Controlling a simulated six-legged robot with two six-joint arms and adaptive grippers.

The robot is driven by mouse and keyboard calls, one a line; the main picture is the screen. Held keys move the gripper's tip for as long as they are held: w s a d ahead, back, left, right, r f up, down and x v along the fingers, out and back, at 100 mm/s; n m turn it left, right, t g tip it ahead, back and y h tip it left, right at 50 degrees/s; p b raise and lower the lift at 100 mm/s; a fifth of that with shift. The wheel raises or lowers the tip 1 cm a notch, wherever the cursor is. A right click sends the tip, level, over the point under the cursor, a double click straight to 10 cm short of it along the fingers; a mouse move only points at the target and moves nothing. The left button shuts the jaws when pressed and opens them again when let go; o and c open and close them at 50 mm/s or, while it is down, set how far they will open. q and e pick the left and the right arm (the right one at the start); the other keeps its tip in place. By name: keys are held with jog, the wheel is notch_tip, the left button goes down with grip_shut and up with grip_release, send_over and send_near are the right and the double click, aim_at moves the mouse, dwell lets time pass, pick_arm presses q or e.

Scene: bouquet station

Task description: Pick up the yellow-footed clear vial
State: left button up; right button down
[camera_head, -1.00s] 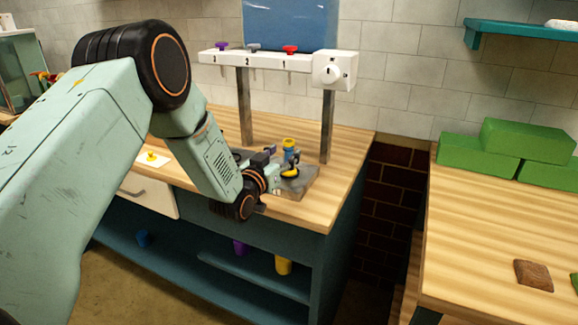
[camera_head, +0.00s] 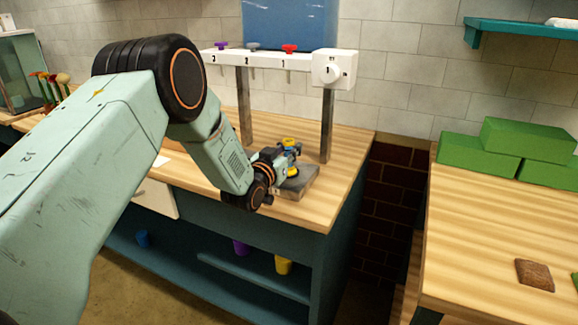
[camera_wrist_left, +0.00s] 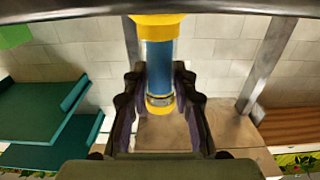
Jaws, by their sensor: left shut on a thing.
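The vial (camera_head: 289,142) has a yellow top, a blue-looking clear body and a yellow foot. It stands upright at the grey slab (camera_head: 304,184) on the wooden bench. My left gripper (camera_head: 285,157) comes in from the left and is shut on it. In the left wrist view the vial (camera_wrist_left: 159,62) sits between the two dark fingers (camera_wrist_left: 160,88), its yellow foot showing low between them. I cannot tell whether the foot touches the slab. My right gripper is not in view.
A white dispenser rail (camera_head: 265,62) on two dark posts stands behind the vial, with a blue tank (camera_head: 290,22) above. Green blocks (camera_head: 520,147) and a brown piece (camera_head: 534,275) lie on the right bench. A gap separates the benches. Flowers (camera_head: 45,85) stand at left.

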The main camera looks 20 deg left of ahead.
pick_arm(q)
jog(key=shift+s+r, duration=0.15)
grip_shut()
